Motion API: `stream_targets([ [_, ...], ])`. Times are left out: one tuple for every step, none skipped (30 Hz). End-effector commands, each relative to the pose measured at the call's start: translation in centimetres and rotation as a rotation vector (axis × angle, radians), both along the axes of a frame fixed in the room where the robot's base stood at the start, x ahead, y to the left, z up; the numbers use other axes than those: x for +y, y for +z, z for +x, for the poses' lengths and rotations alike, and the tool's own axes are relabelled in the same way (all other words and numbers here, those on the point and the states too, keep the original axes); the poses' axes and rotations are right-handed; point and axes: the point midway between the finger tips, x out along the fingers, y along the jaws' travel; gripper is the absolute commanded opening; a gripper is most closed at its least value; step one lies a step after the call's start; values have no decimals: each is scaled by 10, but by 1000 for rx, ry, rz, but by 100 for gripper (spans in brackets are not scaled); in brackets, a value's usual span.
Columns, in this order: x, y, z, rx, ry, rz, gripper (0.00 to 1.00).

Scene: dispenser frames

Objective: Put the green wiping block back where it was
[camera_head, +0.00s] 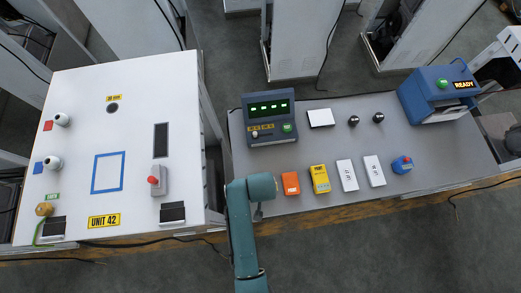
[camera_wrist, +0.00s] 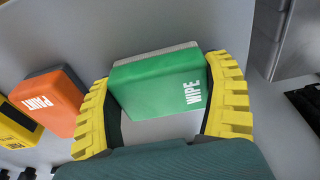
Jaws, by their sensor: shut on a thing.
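The green wiping block (camera_wrist: 150,85), marked WIPE and with a grey layer on its far side, fills the middle of the wrist view. My gripper (camera_wrist: 162,72) has a yellow ribbed finger on each side of it and is shut on it. Whether the block touches the grey bench top (camera_head: 325,145) or hangs just above it, I cannot tell. In the head view my arm hides the block and the fingers, near the bench's front left. An orange block marked PAINT (camera_wrist: 50,100) stands beside the left finger, and it also shows in the head view (camera_head: 290,183).
A blue console (camera_head: 270,117) stands behind. The white UNIT 42 panel (camera_head: 135,130) lies left, across a gap.

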Motion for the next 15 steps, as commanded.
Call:
stream_targets([
  [0,-1,0,0,0,0,89],
  [0,-1,0,0,0,0,94],
  [0,-1,0,1,0,0,100],
  [0,-1,0,1,0,0,100],
  [0,-1,0,1,0,0,100],
  [0,-1,0,1,0,0,100],
  [0,-1,0,1,0,0,100],
  [0,-1,0,1,0,0,100],
  [0,0,0,1,0,0,100],
  [0,1,0,1,0,0,100],
  [0,2,0,0,0,0,100],
  [0,5,0,0,0,0,100],
  [0,9,-1,0,0,0,100],
  [0,13,-1,-1,0,0,100],
  [0,21,-3,-1,0,0,100],
])
